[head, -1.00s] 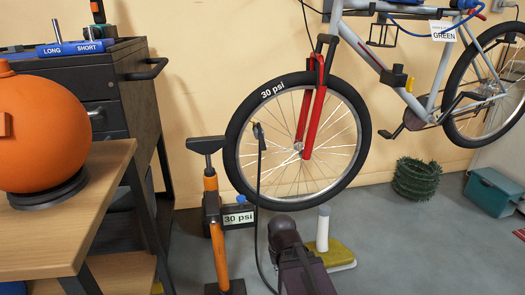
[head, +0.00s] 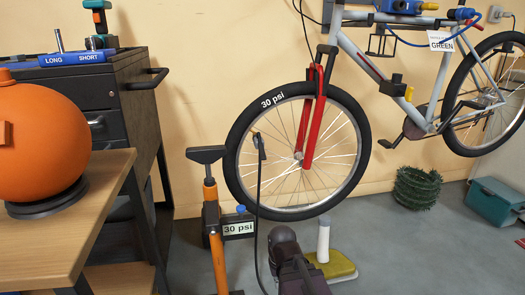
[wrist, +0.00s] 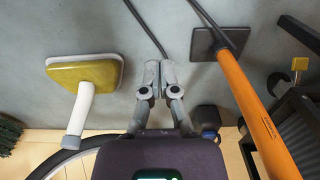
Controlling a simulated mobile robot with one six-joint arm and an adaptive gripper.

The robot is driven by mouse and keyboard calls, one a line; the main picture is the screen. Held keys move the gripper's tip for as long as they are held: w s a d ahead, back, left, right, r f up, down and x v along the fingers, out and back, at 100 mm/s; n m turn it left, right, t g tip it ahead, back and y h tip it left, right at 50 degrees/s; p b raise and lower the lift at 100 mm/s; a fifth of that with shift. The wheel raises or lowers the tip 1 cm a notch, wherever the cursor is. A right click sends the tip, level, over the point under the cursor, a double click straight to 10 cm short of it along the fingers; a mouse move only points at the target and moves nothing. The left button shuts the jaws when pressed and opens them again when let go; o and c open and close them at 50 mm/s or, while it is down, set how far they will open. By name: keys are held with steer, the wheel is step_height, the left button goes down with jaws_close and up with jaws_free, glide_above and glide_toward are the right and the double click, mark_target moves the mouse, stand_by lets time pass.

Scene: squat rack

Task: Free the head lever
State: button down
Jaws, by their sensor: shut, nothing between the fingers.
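A black pump head (head: 258,143) sits at the front wheel near its left rim, with the black hose (head: 260,190) hanging from it. Its lever is too small to make out. The orange floor pump (head: 217,250) with a black T-handle (head: 206,155) stands left of the wheel; in the wrist view its orange barrel (wrist: 255,105) runs down the right side. My gripper (wrist: 157,68) is shut and empty over the grey floor, between the pump and the yellow-based stand. It is apart from the pump head, which I cannot make out in the wrist view.
The bicycle's front tyre (head: 355,110) reads 30 psi, like the sign (head: 238,228) by the pump. A yellow-based stand (head: 338,266) is below the wheel.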

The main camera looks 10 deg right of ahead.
stand_by(0.4)
steer(key=c, duration=0.7)
jaws_free()
steer(key=shift+r, duration=0.1)
steer(key=shift+o, duration=0.7)
steer(key=shift+r+p, duration=0.2)
steer(key=shift+p, duration=0.15)
step_height(320, 180, up, 22)
steer(key=p, duration=2.1)
steer(key=shift+f, duration=0.25)
